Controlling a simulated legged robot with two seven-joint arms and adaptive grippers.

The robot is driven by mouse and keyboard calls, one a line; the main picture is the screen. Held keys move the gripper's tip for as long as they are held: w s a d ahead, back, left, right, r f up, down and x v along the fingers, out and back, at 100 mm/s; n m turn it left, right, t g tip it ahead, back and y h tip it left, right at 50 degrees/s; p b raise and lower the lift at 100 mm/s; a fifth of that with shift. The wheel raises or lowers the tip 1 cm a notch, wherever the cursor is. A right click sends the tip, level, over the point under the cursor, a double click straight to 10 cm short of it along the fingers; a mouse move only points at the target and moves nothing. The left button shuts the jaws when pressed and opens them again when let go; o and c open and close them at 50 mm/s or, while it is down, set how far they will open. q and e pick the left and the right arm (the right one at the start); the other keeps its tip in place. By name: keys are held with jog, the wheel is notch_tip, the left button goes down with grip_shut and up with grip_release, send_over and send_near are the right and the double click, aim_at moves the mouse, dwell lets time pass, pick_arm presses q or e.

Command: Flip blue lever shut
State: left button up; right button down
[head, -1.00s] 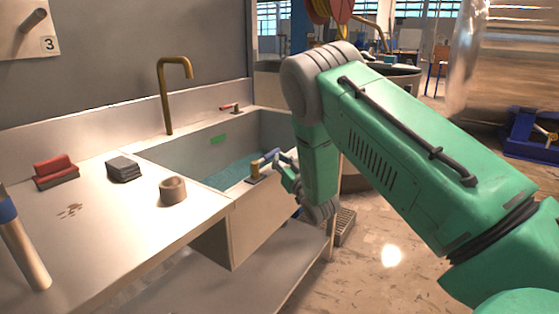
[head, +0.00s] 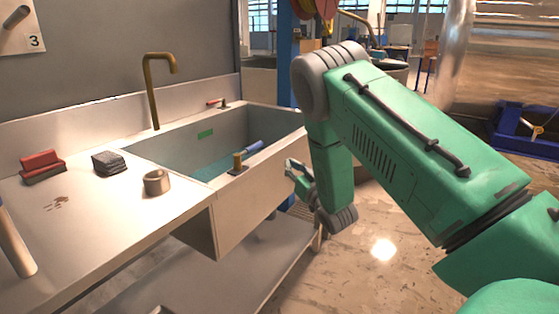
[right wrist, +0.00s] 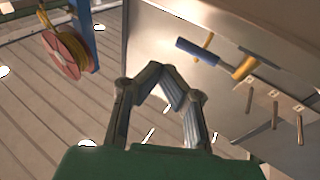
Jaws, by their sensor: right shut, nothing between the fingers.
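The blue lever (head: 253,147) sits on a brass base (head: 237,163) on the front rim of the sink. Its blue handle slants up to the right from the base in the head view. In the right wrist view the blue handle (right wrist: 196,49) points left from its brass fitting, beyond my fingers. My right gripper (head: 291,166) is to the right of the lever, outside the sink's front wall, with a gap between them. In the right wrist view its fingertips (right wrist: 163,73) come together, empty. My left gripper is not in view.
A sink (head: 222,212) with a brass tap (head: 151,92) stands left of my right arm. A red block (head: 42,165), a dark stack (head: 109,162) and a ring (head: 157,182) lie on the counter. A small red-handled lever (head: 217,101) is at the back rim. A hose reel (right wrist: 65,53) hangs nearby.

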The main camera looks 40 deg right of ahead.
jog(key=s, duration=0.1)
jog(key=s+d+f, duration=0.1)
jog(key=s, duration=0.1)
jog(key=shift+s+d, duration=0.15)
jog(key=shift+d, duration=0.05)
jog(key=shift+a, duration=0.2)
jog(key=s+a+f+g+y, duration=0.1)
jog(key=s+a+f+g, duration=0.5)
jog(key=f, duration=0.4)
jog(key=s+a+f+g+y, duration=0.1)
jog(key=s+a+f+g, duration=0.2)
jog(key=a+f, duration=0.65)
jog(key=s+a+f+n+g+y, duration=0.1)
jog(key=s+a+f+g, duration=0.1)
jog(key=s, duration=0.6)
jog(key=s+a+f+n+g, duration=0.1)
jog(key=s+a+f+g, duration=0.2)
jog(key=s+a, duration=0.3)
jog(key=s+a+f+n+g+y, duration=0.1)
jog(key=s+a+f+g, duration=0.2)
jog(key=s, duration=0.7)
jog(key=shift+s+a+f+g+y, duration=0.15)
jog(key=shift+s+a+g+y, duration=0.15)
jog(key=shift+a+g, duration=0.5)
